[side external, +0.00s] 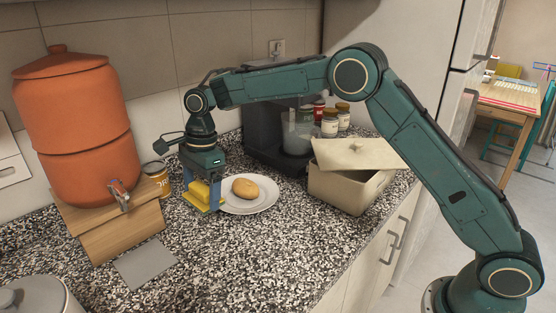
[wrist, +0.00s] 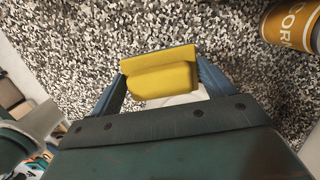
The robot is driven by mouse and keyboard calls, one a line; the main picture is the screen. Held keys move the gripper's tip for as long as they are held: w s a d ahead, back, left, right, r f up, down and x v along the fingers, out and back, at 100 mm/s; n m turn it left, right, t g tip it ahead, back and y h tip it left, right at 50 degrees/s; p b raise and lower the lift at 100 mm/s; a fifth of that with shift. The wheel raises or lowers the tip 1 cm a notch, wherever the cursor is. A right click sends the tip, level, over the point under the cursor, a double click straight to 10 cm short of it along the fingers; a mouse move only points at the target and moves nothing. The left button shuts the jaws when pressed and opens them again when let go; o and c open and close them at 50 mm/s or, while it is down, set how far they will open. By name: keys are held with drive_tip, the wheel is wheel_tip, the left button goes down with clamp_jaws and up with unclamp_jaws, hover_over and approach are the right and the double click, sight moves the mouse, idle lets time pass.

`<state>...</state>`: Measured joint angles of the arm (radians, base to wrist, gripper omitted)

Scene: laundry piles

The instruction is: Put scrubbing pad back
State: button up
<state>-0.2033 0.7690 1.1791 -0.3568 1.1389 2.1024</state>
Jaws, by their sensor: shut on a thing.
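The scrubbing pad is a yellow block (side external: 202,194) with a thin flat layer along one side. It sits between the blue fingers of my gripper (side external: 201,203), which is shut on it and points down. In the wrist view the pad (wrist: 160,80) spans the gap between both fingertips (wrist: 160,70). The pad is low over the speckled counter (side external: 230,260), just left of the white plate; I cannot tell whether it touches the counter. A flat grey square (side external: 145,263) lies on the counter, nearer the camera and to the left of the pad.
A white plate (side external: 262,208) with a bread roll (side external: 248,188) is close on the right. An orange dispenser (side external: 75,125) on a wooden stand (side external: 110,225) and a corn can (side external: 157,177) are left. A beige lidded box (side external: 345,187) is right. The front counter is mostly clear.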

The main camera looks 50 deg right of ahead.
sight(205, 184)
drive_tip(key=shift+f, duration=1.35)
drive_tip(key=shift+f, duration=0.1)
drive_tip(key=shift+f, duration=2.55)
drive_tip(key=shift+f, duration=0.1)
drive_tip(key=o, duration=1)
drive_tip(key=shift+c, duration=0.2)
drive_tip(key=r, duration=0.3)
drive_tip(key=d+r, duration=0.1)
drive_tip(key=r, duration=0.7)
drive_tip(key=shift+d+r, duration=0.2)
drive_tip(key=shift+d, duration=0.15)
drive_tip(key=shift+d+r, duration=0.1)
drive_tip(key=shift+r, duration=0.25)
